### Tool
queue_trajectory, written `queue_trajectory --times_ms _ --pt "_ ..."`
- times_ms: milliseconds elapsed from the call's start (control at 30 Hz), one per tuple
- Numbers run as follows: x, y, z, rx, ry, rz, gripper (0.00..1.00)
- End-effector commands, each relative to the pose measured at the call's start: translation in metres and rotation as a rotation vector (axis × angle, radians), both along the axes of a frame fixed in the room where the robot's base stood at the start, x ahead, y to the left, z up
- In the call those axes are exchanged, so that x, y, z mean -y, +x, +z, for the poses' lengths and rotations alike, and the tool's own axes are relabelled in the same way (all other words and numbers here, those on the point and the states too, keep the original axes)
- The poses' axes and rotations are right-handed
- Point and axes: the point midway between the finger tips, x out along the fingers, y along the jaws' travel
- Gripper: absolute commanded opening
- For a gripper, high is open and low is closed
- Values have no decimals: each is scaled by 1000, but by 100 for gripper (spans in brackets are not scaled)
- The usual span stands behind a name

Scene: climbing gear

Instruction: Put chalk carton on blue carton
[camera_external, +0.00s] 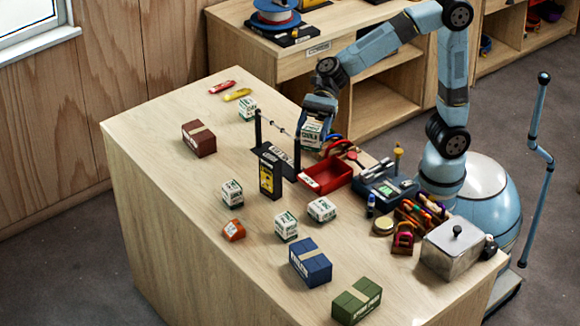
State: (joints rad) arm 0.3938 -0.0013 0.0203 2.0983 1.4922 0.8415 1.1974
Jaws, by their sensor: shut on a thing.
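My gripper (317,110) points down near the back right of the table and is shut on a white chalk carton (311,133) with green print. The carton hangs behind the red bin, and its underside is partly hidden. Other white-and-green chalk cartons stand on the table: one at the back (247,109), one left of the black stand (232,193), and more near the blue carton (286,227).
A black stand with a rail (270,175) and a red bin (330,176) stand between my gripper and the blue carton. A green carton (357,300), brown carton (199,139), orange item (233,230) and metal box (453,250) are also there.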

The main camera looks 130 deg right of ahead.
Motion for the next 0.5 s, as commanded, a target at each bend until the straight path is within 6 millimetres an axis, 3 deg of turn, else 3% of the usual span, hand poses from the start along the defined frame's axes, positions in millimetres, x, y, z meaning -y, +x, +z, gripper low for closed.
queue_trajectory --times_ms 33,200,500 --pt "-20 5 0 0 1 28 30" --pt "-79 19 0 0 2 103 30" --pt "-160 27 -1 -2 6 200 30"
